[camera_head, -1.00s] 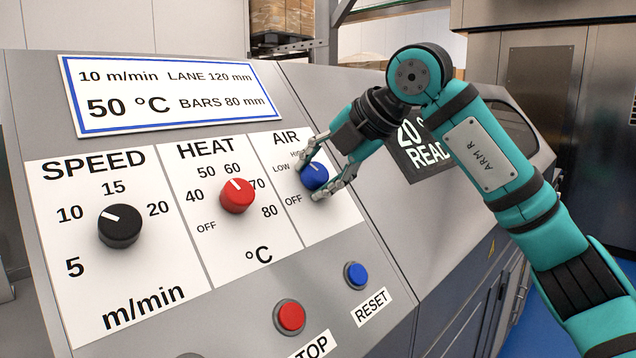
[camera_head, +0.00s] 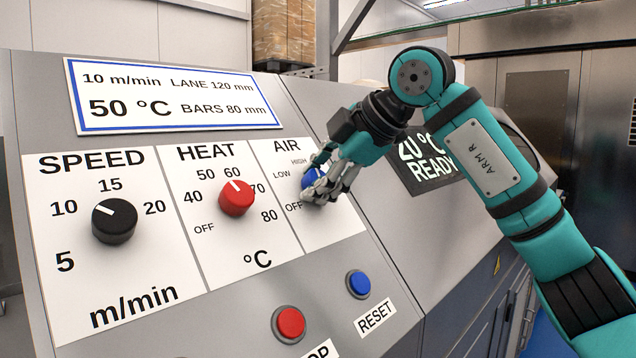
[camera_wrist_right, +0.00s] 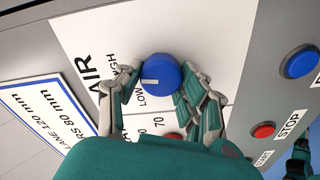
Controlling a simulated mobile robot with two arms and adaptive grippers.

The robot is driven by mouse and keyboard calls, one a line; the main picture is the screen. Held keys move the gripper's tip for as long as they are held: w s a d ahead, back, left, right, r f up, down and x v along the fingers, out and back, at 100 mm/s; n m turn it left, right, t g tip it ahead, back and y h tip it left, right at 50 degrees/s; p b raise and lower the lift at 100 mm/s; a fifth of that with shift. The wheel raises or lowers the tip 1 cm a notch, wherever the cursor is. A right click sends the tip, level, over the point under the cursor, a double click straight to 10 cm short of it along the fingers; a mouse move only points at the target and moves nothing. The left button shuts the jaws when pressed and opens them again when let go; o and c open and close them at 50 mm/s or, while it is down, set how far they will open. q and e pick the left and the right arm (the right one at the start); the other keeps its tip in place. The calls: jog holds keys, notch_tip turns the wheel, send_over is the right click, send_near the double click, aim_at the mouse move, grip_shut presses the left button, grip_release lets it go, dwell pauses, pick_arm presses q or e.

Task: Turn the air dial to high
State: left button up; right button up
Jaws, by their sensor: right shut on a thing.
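The air dial (camera_head: 310,177) is a blue knob on the white AIR panel (camera_head: 335,222), marked OFF, LOW and HIGH. My right gripper (camera_head: 315,184) is shut on the dial, and its fingers hide much of it in the head view. In the right wrist view the dial (camera_wrist_right: 165,72) sits between the fingers of my right gripper (camera_wrist_right: 160,92). Its white pointer line faces left there, toward the LOW and HIGH labels; I cannot tell exactly which mark it meets.
The red heat dial (camera_head: 236,198) and black speed dial (camera_head: 114,222) are to the left. A red stop button (camera_head: 290,323) and blue reset button (camera_head: 358,284) are below. A dark display reading READY (camera_head: 425,165) lies behind my right arm.

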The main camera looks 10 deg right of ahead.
jog(key=shift+d+r, duration=0.1)
jog(key=shift+r, duration=0.05)
dwell(0.3)
jog(key=o, duration=1.1)
jog(key=shift+o, duration=0.2)
jog(key=v, duration=1.2)
